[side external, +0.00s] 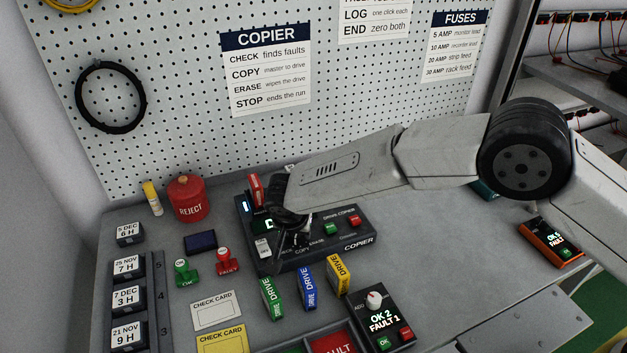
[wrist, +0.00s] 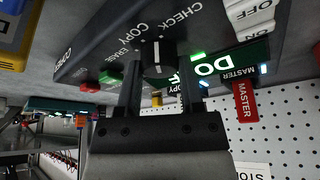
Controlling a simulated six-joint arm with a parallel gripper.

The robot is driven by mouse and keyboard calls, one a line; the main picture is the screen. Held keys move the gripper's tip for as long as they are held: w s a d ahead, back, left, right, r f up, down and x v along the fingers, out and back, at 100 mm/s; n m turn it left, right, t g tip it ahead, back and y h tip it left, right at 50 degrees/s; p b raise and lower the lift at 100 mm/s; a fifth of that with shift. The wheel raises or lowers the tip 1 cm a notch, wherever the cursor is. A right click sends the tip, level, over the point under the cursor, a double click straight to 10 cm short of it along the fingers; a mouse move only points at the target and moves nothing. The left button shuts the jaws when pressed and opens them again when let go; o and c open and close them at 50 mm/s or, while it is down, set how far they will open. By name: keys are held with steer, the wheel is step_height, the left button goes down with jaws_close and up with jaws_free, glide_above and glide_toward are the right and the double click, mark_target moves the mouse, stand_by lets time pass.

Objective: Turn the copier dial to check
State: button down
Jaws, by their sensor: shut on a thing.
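The copier (side external: 345,247) is a dark box on the bench with a small green display, green and red buttons and a COPIER label. In the wrist view, the copier (wrist: 85,55) appears upside down. Its black dial (wrist: 157,58) with a white pointer line sits between the two fingers of my gripper (wrist: 160,76). My gripper is shut on the dial. The pointer line aims toward the lettering, near COPY and CHECK; I cannot tell exactly which. In the side view my gripper (side external: 292,222) is down at the copier's panel and hides the dial.
A red MASTER drive (side external: 256,189) stands at the copier's back. Green, blue and yellow drives (side external: 307,287) stand in front. A red REJECT can (side external: 187,200) is to the left, with stamps (side external: 227,261) nearby. A fault tester (side external: 381,318) stands at front right. The bench right of the copier is mostly clear.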

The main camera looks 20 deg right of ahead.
mark_target(290, 251)
steer(key=shift+f+m+g+h, duration=0.1)
steer(key=shift+m+g+h, duration=0.3)
steer(key=shift+m, duration=0.9)
steer(key=shift+s, duration=0.1)
steer(key=shift+c, duration=1.1)
jaws_free()
steer(key=shift+r, duration=0.2)
steer(key=v, duration=0.7)
steer(key=shift+r, duration=0.2)
steer(key=shift+a, duration=0.15)
